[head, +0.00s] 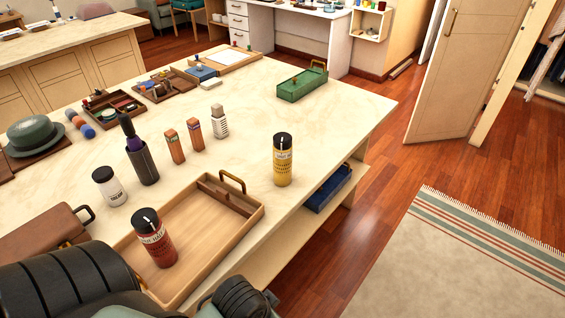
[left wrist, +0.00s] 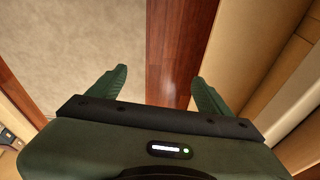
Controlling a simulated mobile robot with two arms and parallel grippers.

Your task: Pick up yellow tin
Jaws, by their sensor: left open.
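The yellow tin (head: 283,165) has a black lid and a pale label. It stands upright on the cream tabletop (head: 250,110), close to the right edge, just beyond the handled end of the wooden tray. Nothing touches it. My left gripper (left wrist: 158,78) shows in the left wrist view with its two green fingers apart and nothing between them. Floor and rug lie beyond the fingers, and the tin is not in that view. The head view does not show the left fingers, only dark arm parts at the lower left. My right gripper is not in view.
The wooden tray (head: 187,240) holds a red tin (head: 155,240). A white jar (head: 109,187), a dark holder (head: 142,162) and small upright boxes stand left of the yellow tin. A green box (head: 301,84) is behind it. A blue box (head: 328,187) sits on the shelf below.

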